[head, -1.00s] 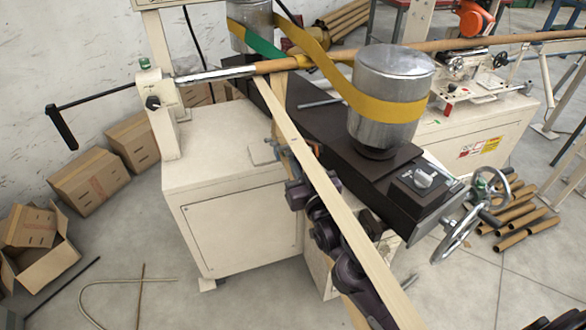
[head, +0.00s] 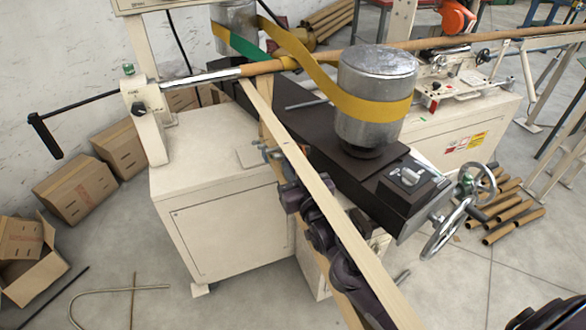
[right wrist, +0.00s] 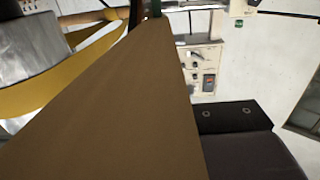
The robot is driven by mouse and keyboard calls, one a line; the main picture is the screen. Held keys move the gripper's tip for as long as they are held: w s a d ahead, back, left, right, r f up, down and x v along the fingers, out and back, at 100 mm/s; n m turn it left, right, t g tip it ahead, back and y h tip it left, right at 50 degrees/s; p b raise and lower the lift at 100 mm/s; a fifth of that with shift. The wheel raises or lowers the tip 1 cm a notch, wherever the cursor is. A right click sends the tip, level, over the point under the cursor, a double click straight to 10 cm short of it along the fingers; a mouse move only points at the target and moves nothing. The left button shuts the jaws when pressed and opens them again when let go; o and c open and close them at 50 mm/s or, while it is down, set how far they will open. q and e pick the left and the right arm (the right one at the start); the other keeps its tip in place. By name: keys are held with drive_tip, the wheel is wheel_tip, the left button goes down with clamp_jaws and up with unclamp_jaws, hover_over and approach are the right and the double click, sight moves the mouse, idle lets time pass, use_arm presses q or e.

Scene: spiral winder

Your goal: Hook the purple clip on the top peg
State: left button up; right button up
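No purple clip and no row of pegs shows in either view. The head view shows a spiral winder with a pale paper strip (head: 330,208) running down from its mandrel (head: 205,77). My right gripper (head: 270,152) is beside this strip, at the end of a dark purplish arm partly hidden behind it. Its fingers are small and partly covered, so I cannot tell whether they are open or hold anything. In the right wrist view, a broad brown strip (right wrist: 120,100) fills the middle and hides the fingertips. My left gripper is out of view.
A metal drum (head: 375,85) with a yellow belt (head: 365,105) stands on the dark arm of the machine. Handwheels (head: 450,225) stick out at its right. Cardboard boxes (head: 70,187) lie at the left, and brown tubes (head: 512,212) at the right.

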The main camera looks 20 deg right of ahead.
drive_tip(key=o, duration=0.5)
drive_tip(key=shift+a, duration=0.1)
drive_tip(key=shift+o, duration=0.2)
drive_tip(key=s+b, duration=0.3)
drive_tip(key=s, duration=0.5)
drive_tip(key=s+d+f+g, duration=0.1)
drive_tip(key=s+f+g, duration=0.15)
drive_tip(key=f, duration=1.05)
drive_tip(key=s+f+n+g, duration=0.1)
drive_tip(key=s+f+g, duration=0.15)
drive_tip(key=f, duration=0.95)
drive_tip(key=s+d+f+g, duration=0.1)
drive_tip(key=s+f+g, duration=0.15)
drive_tip(key=f, duration=1.05)
drive_tip(key=s+f+g, duration=0.3)
drive_tip(key=s+f, duration=0.4)
drive_tip(key=s, duration=0.3)
drive_tip(key=s+d+f+g, duration=0.1)
drive_tip(key=s+f+g, duration=0.2)
drive_tip(key=s+f, duration=0.5)
drive_tip(key=s+f+n+g, duration=0.1)
drive_tip(key=s+f+g, duration=0.2)
drive_tip(key=s+f, duration=0.5)
drive_tip(key=s, duration=0.6)
drive_tip(key=shift+d+h+p, duration=0.3)
drive_tip(key=shift+d, duration=0.1)
